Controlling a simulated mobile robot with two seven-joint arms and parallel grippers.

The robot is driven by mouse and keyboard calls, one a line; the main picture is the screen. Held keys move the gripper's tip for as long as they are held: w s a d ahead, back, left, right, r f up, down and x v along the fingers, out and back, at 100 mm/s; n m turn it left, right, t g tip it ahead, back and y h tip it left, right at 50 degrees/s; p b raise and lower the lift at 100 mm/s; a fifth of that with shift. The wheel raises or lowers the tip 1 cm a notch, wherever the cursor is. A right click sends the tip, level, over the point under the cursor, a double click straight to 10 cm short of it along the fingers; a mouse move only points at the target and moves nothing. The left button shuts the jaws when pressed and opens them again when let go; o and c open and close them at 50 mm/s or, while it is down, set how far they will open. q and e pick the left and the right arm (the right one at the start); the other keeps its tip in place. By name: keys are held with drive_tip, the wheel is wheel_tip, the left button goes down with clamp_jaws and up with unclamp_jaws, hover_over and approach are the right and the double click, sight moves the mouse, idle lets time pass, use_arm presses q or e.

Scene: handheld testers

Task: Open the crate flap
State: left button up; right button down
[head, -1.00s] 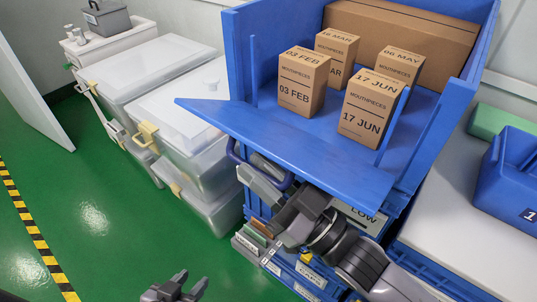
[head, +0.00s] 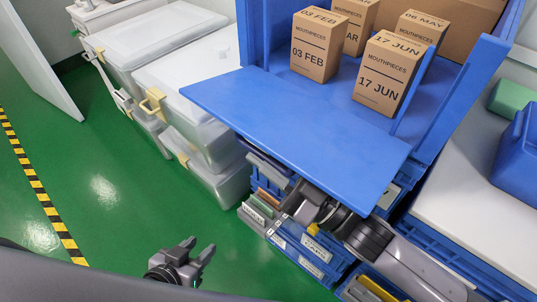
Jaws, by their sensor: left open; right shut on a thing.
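The blue crate (head: 440,130) stands at the upper right with its front side open. Its flap (head: 300,120) is folded outward as a broad flat panel in front of the opening. My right arm reaches in from the lower right, under the flap. My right gripper (head: 272,168) shows partly below the flap's near edge, shut on the dark blue flap handle (head: 256,153), which is mostly hidden. My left gripper (head: 198,249) is open and empty over the green floor, well apart from the crate.
Several brown mouthpiece boxes (head: 320,50) stand inside the crate behind the flap. Lidded clear bins (head: 190,90) are close to the flap's left. Blue crates with labelled items (head: 300,250) sit below it. A white surface (head: 470,200) lies to the right. Floor at left is clear.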

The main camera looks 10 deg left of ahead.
drive_tip(key=c, duration=1.1)
unclamp_jaws()
drive_tip(key=shift+c, duration=0.2)
drive_tip(key=shift+v, duration=3.6)
